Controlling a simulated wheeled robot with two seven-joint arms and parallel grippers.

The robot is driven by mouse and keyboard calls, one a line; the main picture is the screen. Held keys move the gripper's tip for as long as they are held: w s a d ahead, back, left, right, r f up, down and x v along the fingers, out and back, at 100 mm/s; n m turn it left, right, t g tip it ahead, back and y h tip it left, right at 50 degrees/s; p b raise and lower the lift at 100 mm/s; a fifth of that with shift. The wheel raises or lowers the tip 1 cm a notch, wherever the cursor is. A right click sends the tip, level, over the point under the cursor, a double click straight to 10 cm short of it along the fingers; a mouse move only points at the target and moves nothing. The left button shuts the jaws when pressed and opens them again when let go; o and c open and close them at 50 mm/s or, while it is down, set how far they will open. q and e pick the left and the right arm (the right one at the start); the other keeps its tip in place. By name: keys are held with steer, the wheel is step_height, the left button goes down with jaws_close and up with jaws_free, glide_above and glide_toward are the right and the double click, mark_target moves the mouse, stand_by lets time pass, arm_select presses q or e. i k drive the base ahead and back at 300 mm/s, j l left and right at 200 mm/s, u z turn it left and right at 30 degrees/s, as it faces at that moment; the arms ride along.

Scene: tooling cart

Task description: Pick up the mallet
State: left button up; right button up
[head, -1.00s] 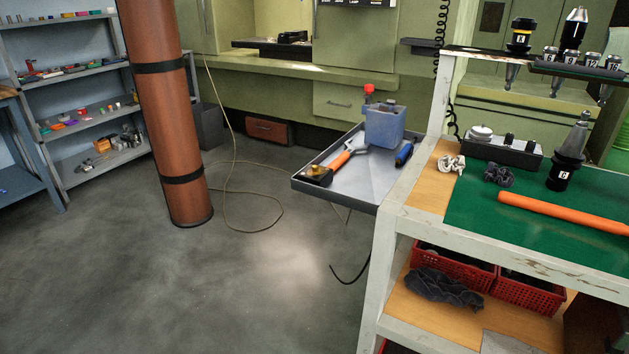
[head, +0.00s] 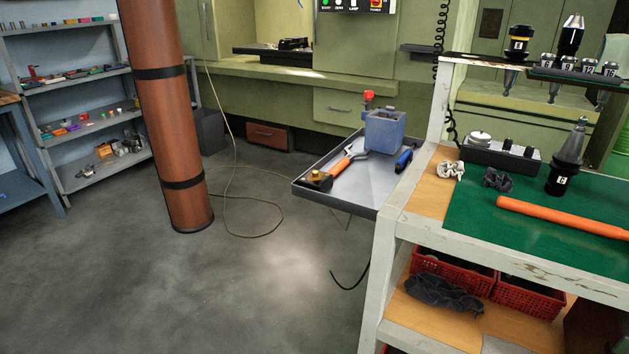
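A long orange bar (head: 560,217) lies on the green mat (head: 475,215) on the cart's top and runs out of the picture at the right. It may be the mallet's handle, but no head shows. On the grey tray beside the cart lie an orange-handled tool (head: 341,166) with a grey end and a small dark and brass piece (head: 317,181); I cannot tell if either is a mallet. Neither of my grippers is in view.
The grey tray (head: 360,196) juts left from the cart (head: 408,222) and also holds a blue container (head: 384,130). A black tool holder (head: 562,177) stands on the mat. A brown pillar (head: 168,120) stands at left. Grey floor (head: 260,290) is open, with a loose cable.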

mark_target(575, 221)
steer(key=z, duration=1.45)
